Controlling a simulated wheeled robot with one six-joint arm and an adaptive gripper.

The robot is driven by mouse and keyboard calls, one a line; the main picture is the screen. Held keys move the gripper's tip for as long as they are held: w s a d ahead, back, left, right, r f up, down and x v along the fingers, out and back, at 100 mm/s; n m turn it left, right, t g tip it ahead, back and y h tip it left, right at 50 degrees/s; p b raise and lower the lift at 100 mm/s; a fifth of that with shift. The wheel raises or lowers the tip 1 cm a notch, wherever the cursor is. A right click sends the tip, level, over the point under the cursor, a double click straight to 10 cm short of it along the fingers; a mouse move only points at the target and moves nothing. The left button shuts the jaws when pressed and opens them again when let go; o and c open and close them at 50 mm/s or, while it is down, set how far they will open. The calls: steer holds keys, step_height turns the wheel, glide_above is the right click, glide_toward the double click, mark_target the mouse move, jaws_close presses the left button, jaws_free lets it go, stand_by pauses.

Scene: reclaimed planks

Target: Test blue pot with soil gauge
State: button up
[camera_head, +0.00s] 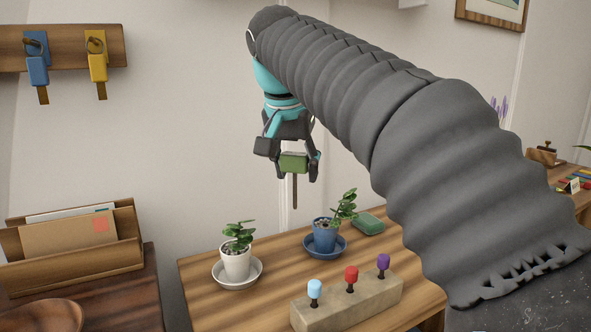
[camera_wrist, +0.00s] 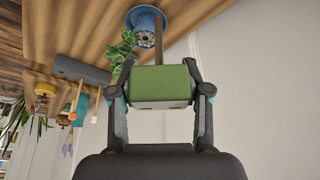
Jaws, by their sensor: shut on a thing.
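My gripper (camera_head: 290,163) is shut on the soil gauge (camera_head: 294,164), a green block with a thin brown probe pointing down. It holds the gauge in the air above the back of the table, higher than the blue pot (camera_head: 322,231). The blue pot holds soil and a leafy plant and stands on a blue saucer (camera_head: 325,252). In the wrist view the gauge's green body (camera_wrist: 162,83) sits between the fingers, and its probe reaches toward the blue pot (camera_wrist: 144,20). From these views I cannot tell the exact gap between probe tip and soil.
A white pot (camera_head: 236,262) with a plant stands on a white saucer at the left. A wooden block (camera_head: 347,302) with light blue, red and purple knobs lies in front. A letter rack (camera_head: 75,245) stands at far left.

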steer(key=shift+r, duration=1.75)
steer(key=shift+w, duration=0.1)
steer(key=w+d+f+m+h, duration=0.2)
steer(key=w+d+f+m, duration=0.4)
steer(key=w, duration=0.4)
steer(key=shift+w+d+f+g, duration=0.25)
steer(key=shift+w+f+g, duration=0.15)
steer(key=shift+f, duration=0.1)
steer(key=shift+f+b, duration=1.15)
steer(key=shift+f, duration=0.65)
steer(key=shift+s+f+b, duration=0.1)
steer(key=shift+f+b, duration=1.35)
steer(key=shift+f, duration=1.4)
